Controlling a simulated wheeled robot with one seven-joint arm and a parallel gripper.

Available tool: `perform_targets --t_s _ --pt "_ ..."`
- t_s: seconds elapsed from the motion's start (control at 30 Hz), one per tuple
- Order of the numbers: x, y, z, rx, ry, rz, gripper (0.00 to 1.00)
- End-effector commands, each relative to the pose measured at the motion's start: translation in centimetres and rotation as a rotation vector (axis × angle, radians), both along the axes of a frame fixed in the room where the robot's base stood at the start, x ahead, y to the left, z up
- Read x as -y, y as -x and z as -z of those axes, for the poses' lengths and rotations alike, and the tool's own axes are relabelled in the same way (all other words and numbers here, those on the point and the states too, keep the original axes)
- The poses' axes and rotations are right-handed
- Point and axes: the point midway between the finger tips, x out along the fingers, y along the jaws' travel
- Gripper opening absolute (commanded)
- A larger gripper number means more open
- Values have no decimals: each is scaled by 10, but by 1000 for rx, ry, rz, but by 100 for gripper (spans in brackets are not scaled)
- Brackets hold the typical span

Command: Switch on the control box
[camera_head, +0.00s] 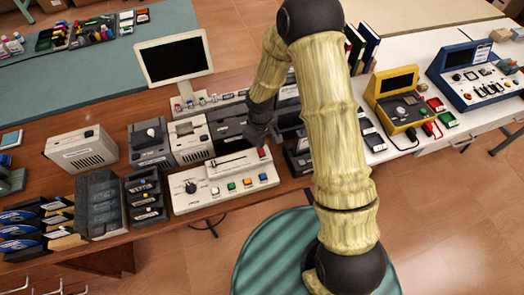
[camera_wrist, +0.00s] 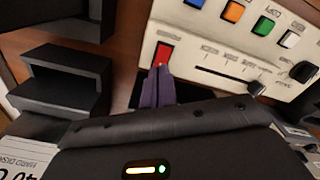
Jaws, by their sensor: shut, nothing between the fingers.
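The control box (camera_head: 222,183) is a cream panel on the wooden table, with a black knob, a slider and a row of coloured buttons. Its red rocker switch (camera_head: 262,153) is at the upper right corner in the head view. In the wrist view the red switch (camera_wrist: 164,53) is at the panel's near left corner. My gripper (camera_head: 258,138) is shut and empty. In the wrist view its fingertips (camera_wrist: 159,71) overlap the lower edge of the switch. I cannot tell whether they touch it. Whether the switch is on or off is not clear.
A black stepped holder (camera_wrist: 65,82) stands left of my fingers in the wrist view. Several grey and white devices crowd behind the control box, including a white-and-grey box (camera_head: 190,140). A monitor (camera_head: 174,59) stands further back. A yellow device (camera_head: 396,97) sits on the white table at right.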

Motion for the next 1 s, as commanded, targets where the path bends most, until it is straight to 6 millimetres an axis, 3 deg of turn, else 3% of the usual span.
perform_targets --t_s 1.0 --pt "0 0 13 0 0 0 0"
